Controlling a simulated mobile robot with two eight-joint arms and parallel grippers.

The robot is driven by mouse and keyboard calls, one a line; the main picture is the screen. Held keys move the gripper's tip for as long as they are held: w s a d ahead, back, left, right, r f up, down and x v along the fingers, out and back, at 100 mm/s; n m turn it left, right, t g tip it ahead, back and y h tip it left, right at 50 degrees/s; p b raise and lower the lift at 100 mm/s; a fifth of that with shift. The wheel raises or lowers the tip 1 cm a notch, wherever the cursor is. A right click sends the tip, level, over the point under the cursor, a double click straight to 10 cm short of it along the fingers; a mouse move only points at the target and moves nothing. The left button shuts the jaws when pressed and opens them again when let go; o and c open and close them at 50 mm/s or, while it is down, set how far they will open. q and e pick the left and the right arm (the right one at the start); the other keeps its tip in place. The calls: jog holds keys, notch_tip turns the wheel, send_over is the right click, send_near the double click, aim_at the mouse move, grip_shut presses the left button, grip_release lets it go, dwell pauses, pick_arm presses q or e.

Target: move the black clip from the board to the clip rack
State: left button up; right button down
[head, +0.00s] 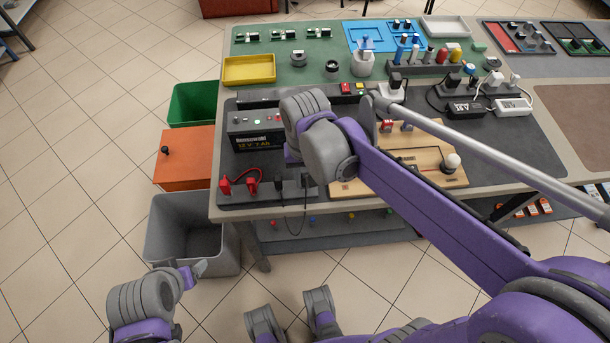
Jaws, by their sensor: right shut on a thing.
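The dark clip rack (265,199) runs along the table's front left edge. Two red clips (225,186) joined by a red lead stand at its left. One black clip (279,182) stands right of them, and a second black clip (306,181) shows just under my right wrist, with a black lead hanging below. My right gripper (304,172) is shut on this second clip; my wrist mostly hides the fingers. I cannot tell whether the clip touches the rack. The wooden board (430,162) lies to the right, partly behind my arm. My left gripper (197,270) is low at the left, away from the table.
A black battery (255,130) stands behind the rack, close to my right wrist. A white bulb (452,162) stands on the board. A grey bin (180,200), an orange cabinet (186,155) and a green bin (194,103) stand left of the table. Tools and power strips fill the back.

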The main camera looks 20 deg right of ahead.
jog(key=shift+f, duration=0.1)
dwell(0.3)
jog(key=shift+c, duration=1.7)
grip_release()
notch_tip(320, 180, up, 9)
jog(key=p, duration=0.7)
